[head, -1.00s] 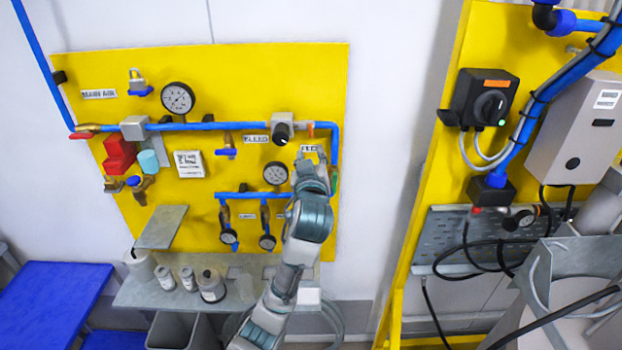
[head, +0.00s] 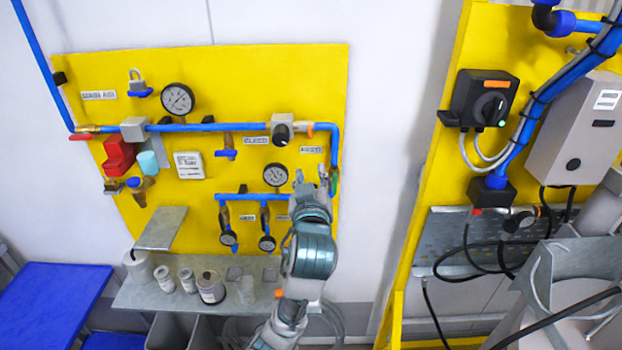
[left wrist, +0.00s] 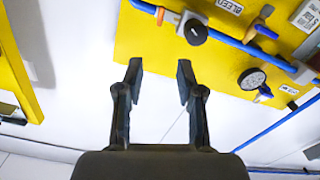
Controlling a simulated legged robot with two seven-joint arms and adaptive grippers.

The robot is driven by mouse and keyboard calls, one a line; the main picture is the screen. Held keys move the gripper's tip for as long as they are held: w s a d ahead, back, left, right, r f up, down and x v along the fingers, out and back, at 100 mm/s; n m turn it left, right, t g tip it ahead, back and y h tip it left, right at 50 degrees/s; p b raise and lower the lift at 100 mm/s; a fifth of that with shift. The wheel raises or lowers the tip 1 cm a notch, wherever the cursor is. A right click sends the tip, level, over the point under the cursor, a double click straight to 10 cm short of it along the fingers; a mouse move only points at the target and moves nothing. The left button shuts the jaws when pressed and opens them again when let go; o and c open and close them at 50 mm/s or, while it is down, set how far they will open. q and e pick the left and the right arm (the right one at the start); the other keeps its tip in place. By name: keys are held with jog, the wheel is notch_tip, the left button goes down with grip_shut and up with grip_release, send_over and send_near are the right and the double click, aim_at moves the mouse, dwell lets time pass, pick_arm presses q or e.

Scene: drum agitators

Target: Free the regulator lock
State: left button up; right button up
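The regulator seems to be the grey block with a black knob (head: 282,133) on the blue pipe, at the upper right of the yellow panel. Its black knob (left wrist: 195,32) also shows in the left wrist view, beyond the fingertips. I cannot make out a separate lock on it. My left gripper (head: 311,180) is below and right of the knob, near the panel's right edge. In the left wrist view the two fingers (left wrist: 160,80) are apart with nothing between them. My right gripper is in neither view.
A gauge (head: 275,174) sits left of my left gripper. The blue pipe (head: 336,150) bends down the panel's right side. A grey shelf (head: 140,294) with several small containers is below. White wall separates this panel from the second yellow panel (head: 430,190).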

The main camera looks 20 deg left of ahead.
pick_arm(q)
jog(key=shift+s+d, duration=0.1)
jog(key=shift+s, duration=0.2)
jog(key=v, duration=1.2)
jog(key=shift+w, duration=0.1)
